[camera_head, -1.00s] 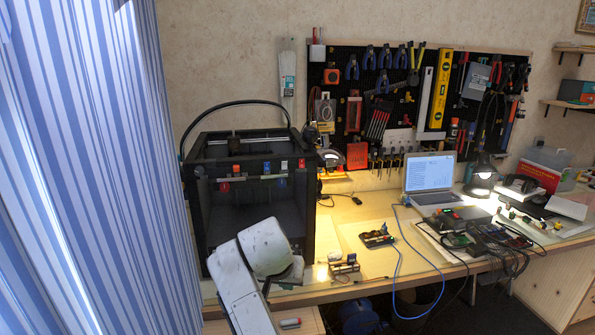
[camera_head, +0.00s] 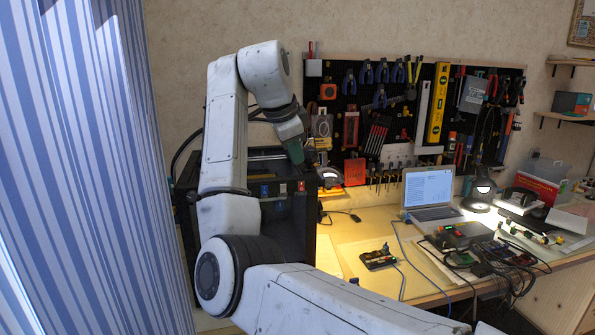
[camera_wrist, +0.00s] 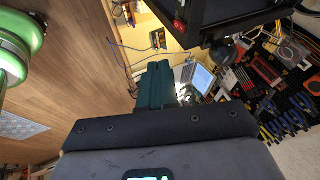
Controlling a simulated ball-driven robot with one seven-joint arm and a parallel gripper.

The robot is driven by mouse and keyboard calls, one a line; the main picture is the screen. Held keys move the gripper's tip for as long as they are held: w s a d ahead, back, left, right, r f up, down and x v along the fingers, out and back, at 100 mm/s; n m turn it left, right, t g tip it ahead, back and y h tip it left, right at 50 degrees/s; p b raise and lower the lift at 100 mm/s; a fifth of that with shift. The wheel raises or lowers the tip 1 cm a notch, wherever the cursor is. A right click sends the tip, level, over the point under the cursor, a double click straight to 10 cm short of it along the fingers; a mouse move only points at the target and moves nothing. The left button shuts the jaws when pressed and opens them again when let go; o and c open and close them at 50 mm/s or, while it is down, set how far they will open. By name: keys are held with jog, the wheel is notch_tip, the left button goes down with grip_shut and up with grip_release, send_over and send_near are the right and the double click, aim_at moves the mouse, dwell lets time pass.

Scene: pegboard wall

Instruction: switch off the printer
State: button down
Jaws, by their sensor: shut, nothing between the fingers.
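The black box-shaped printer (camera_head: 288,232) stands at the left end of the bench, partly hidden behind my arm in the head view. In the wrist view, part of the printer (camera_wrist: 225,14) fills the top, with a red switch (camera_wrist: 179,25) on its dark surface. Whether the switch is on or off cannot be told. My gripper (camera_head: 298,160) is raised near the printer's upper right corner in the head view. In the wrist view, its teal fingers (camera_wrist: 154,72) are shut and empty, apart from the switch.
The pegboard (camera_head: 340,150) with hanging tools is behind the gripper. A laptop (camera_head: 430,192), a lamp (camera_head: 482,188) and electronics with cables (camera_head: 490,250) stand to the right. A blue striped curtain (camera_head: 85,170) hangs at left. A green rounded object (camera_wrist: 18,45) is at left in the wrist view.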

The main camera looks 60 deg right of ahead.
aim_at(301, 181)
jog(key=x, duration=0.4)
jog(key=w+p+x, duration=0.1)
jog(key=x, duration=0.2)
jog(key=d+p+x, duration=0.1)
jog(key=x, duration=0.3)
jog(key=shift+w+d, duration=0.15)
jog(key=shift+w, duration=0.25)
jog(key=shift+w+d+f, duration=0.3)
jog(key=shift+d, duration=0.05)
